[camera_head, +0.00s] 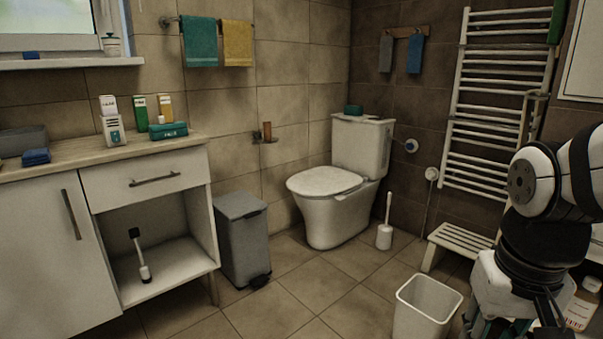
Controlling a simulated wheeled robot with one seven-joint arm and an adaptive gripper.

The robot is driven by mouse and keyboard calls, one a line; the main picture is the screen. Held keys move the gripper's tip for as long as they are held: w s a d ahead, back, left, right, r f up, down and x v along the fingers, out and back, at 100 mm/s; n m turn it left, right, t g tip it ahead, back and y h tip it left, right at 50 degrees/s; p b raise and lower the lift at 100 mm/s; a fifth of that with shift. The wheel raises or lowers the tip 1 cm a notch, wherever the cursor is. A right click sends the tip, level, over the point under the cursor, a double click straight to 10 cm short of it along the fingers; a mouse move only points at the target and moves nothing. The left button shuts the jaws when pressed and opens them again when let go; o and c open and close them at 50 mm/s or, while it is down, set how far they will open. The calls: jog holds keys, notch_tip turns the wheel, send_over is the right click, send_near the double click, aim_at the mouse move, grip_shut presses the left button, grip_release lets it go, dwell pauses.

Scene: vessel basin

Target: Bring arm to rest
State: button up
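My arm, with white and black links, shows at the right edge of the head view and bends downward to the lower right corner. Dark, thin parts that look like my gripper (546,309) show low at the bottom edge, partly cut off. I cannot tell whether it is open or shut, and no held thing is visible.
A white bin (425,307) and a low white stool (461,241) are close to my arm. A toilet (335,190), grey pedal bin (243,238) and cabinet (150,182) stand farther left. The middle floor is clear.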

jog(key=s+a+r+n+g, duration=0.1)
jog(key=s+a, duration=0.2)
jog(key=s, duration=0.4)
jog(key=s+a+r+n, duration=0.1)
jog(key=s+a+r, duration=0.15)
jog(key=s, duration=0.55)
notch_tip(320, 180, up, 35)
jog(key=t+p, duration=0.4)
jog(key=p, duration=3)
jog(key=shift+w+d+n+y, duration=0.15)
jog(key=shift+w+n+y, duration=0.05)
jog(key=shift+n+y, duration=0.1)
jog(key=shift+f, duration=0.1)
